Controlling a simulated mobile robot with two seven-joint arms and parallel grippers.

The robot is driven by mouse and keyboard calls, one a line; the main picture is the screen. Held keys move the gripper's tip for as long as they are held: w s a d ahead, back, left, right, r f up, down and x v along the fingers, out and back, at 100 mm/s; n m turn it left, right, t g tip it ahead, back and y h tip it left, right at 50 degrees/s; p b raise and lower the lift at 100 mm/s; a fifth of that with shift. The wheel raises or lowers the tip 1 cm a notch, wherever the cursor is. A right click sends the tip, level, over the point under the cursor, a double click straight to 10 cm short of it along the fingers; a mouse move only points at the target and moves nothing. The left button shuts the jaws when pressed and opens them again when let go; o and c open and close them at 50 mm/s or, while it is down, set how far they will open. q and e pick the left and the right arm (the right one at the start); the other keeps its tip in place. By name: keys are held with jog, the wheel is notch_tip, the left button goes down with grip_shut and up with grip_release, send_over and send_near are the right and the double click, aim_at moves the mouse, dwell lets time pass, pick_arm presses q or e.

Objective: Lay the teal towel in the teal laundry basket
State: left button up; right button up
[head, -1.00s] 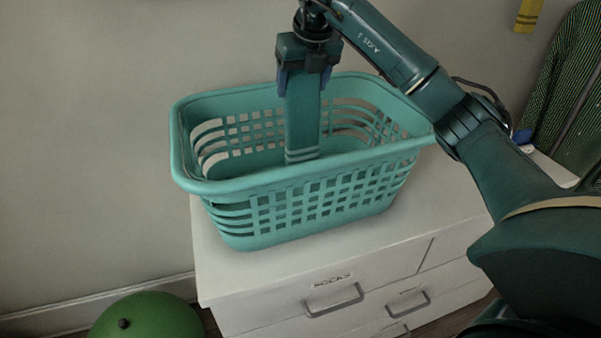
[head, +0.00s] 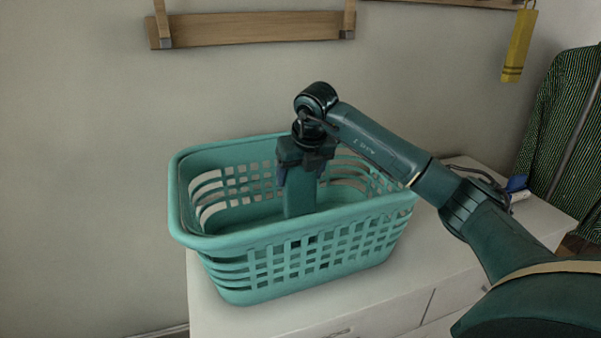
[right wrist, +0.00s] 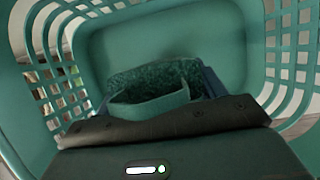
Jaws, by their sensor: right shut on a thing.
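The teal laundry basket (head: 300,262) stands upright on a white dresser, with slotted sides and an open top. My right gripper (head: 300,178) points down inside the basket's opening, shut on the teal towel (head: 300,198). The towel hangs from the fingers inside the basket, and its lower end is hidden behind the front rim. In the right wrist view the towel (right wrist: 150,104) shows folded over between the fingers, with the basket's floor and walls (right wrist: 175,45) around it. I cannot tell whether the towel touches the floor. My left gripper is not in view.
A wooden rack (head: 250,28) is on the wall above. A yellow towel (head: 519,45) hangs at the upper right, beside a dark striped garment (head: 560,125).

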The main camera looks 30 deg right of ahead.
jog(key=o, duration=1.5)
jog(key=shift+r, duration=0.25)
jog(key=v, duration=1.1)
jog(key=shift+s+a+r, duration=0.1)
jog(key=shift+r, duration=0.25)
